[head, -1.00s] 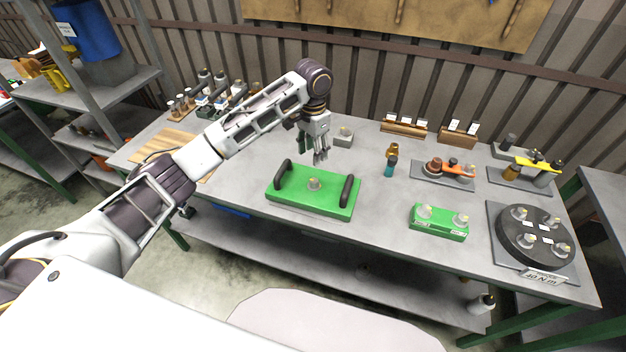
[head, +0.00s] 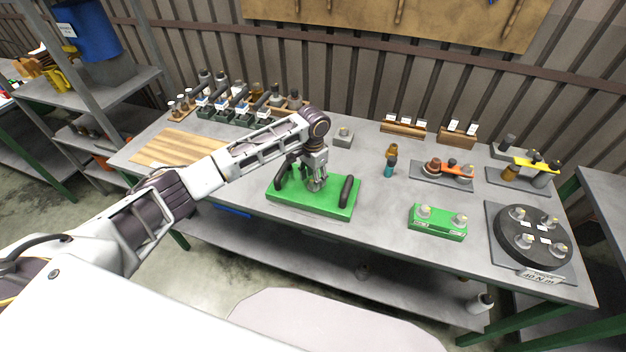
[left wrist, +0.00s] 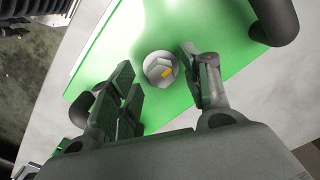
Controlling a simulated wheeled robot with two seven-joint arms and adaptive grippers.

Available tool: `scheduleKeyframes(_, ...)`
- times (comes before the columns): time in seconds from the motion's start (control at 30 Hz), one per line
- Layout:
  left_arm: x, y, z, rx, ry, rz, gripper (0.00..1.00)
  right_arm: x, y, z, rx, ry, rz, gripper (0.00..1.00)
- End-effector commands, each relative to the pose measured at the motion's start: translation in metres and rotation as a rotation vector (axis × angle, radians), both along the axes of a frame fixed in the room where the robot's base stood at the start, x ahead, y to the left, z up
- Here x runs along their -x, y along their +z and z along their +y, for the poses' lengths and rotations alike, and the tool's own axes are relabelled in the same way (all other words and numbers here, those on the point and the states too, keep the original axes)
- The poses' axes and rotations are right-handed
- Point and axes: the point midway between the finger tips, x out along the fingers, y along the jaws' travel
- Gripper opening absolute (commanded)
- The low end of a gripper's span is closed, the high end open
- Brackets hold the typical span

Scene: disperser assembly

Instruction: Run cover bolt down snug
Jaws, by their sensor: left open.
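The green cover plate (head: 290,203) lies on the grey workbench with a black handle near each end. My left gripper (head: 316,186) points down over the plate. In the left wrist view the left gripper (left wrist: 165,85) is open, one finger on each side of the bolt head, with a gap visible on both sides. In the head view the gripper mostly hides the bolt. My right gripper is not in view.
The plate's black handles (head: 347,191) stand close beside the gripper. A smaller green block (head: 438,222) with two bolts and a round black fixture (head: 534,236) are to the right. A small grey block (head: 343,137) stands behind. Bench space in front is clear.

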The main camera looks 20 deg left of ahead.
Motion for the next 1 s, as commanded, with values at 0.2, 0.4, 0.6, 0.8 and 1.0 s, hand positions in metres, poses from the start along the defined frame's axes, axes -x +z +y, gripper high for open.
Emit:
scheduleKeyframes(0.2,0.001,-0.014,0.0,-0.001,0.0,0.001,0.48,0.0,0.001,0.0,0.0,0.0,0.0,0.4)
scheduleKeyframes(0.4,0.0,-0.016,0.0,-0.001,-0.001,0.0,0.48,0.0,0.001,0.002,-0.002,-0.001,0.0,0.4)
scheduleKeyframes(0.6,0.0,-0.016,0.0,-0.001,-0.001,0.0,0.41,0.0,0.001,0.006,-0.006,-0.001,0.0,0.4)
scheduleKeyframes(0.8,0.0,-0.016,0.0,-0.001,-0.001,0.0,0.15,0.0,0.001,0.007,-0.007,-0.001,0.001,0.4)
scheduleKeyframes(1.0,0.0,-0.015,0.0,-0.001,-0.002,0.0,0.03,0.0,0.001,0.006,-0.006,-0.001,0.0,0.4)
